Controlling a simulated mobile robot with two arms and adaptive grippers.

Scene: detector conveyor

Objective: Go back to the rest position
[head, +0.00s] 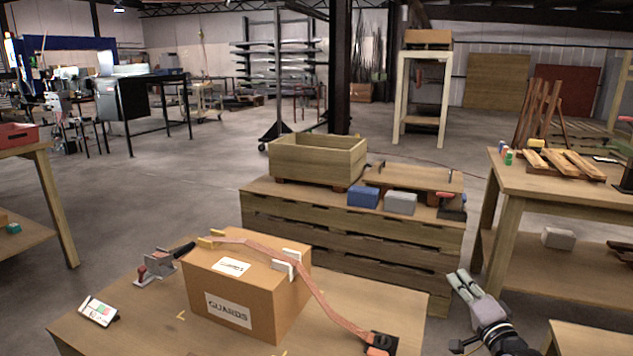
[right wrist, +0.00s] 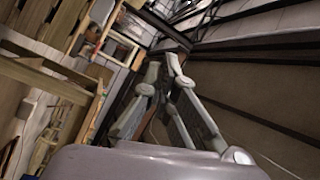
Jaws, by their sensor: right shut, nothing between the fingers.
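My right gripper (head: 464,281) is in the lower right of the head view, to the right of the near table (head: 400,290) and clear of it. Its fingers are shut and hold nothing. In the right wrist view the closed fingers (right wrist: 172,62) point away from the camera, with nothing between them. My left gripper does not show in either view. On the near table stands a cardboard box (head: 210,285) labelled GUARDS, with a copper-coloured curved strip (head: 325,300) running over its top and down to a dark block (head: 381,343).
A metal clamp (head: 155,265) and a small white panel (head: 98,311) are on the near table's left. Behind it, a slatted wooden stand (head: 350,245) holds a wooden crate (head: 312,165), a blue block (head: 363,196) and a grey block (head: 400,203). A workbench (head: 560,190) stands at right.

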